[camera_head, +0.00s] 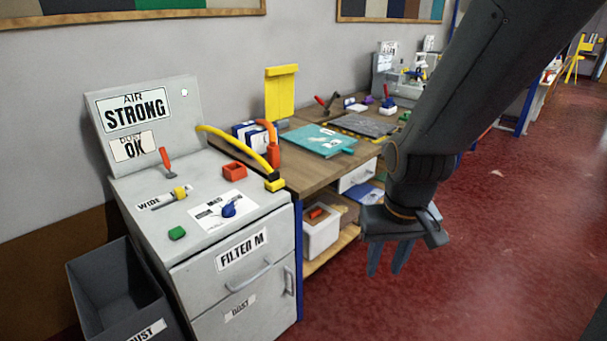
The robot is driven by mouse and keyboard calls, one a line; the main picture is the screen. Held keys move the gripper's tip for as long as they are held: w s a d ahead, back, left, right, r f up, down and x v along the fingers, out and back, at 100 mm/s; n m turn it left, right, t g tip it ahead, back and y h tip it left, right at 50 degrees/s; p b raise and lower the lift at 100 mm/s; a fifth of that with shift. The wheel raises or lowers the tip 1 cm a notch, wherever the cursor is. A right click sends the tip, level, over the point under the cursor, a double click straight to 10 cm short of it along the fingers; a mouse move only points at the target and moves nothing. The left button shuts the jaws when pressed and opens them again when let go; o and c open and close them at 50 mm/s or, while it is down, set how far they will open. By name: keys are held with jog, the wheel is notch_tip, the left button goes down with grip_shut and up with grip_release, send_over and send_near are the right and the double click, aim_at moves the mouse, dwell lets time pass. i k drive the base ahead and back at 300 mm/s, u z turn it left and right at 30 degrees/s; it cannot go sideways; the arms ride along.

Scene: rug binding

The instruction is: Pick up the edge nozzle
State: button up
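No part in view carries a readable edge nozzle label, so I cannot tell for sure which one it is. A small blue nozzle-like piece (230,208) sits on a white printed sheet (208,214) on top of the grey filter cabinet (195,250). A small green block (177,233), a red open block (234,171) and a yellow piece (180,192) by a "WIDE" label are also on the cabinet top. My gripper (388,268) hangs fingers down, right of the cabinet and in front of the workbench. Its fingers are apart, with nothing seen between them.
A yellow hose (232,140) arches over the cabinet's back right, near an orange-red handle (273,151). An upright panel reads "STRONG" (135,110). A dark bin (112,285) stands at the left. The workbench (303,175) holds a teal folder (318,140).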

aim_at(274, 184)
jog(key=u, duration=0.1)
jog(key=i, duration=1.2)
jog(key=u, duration=0.65)
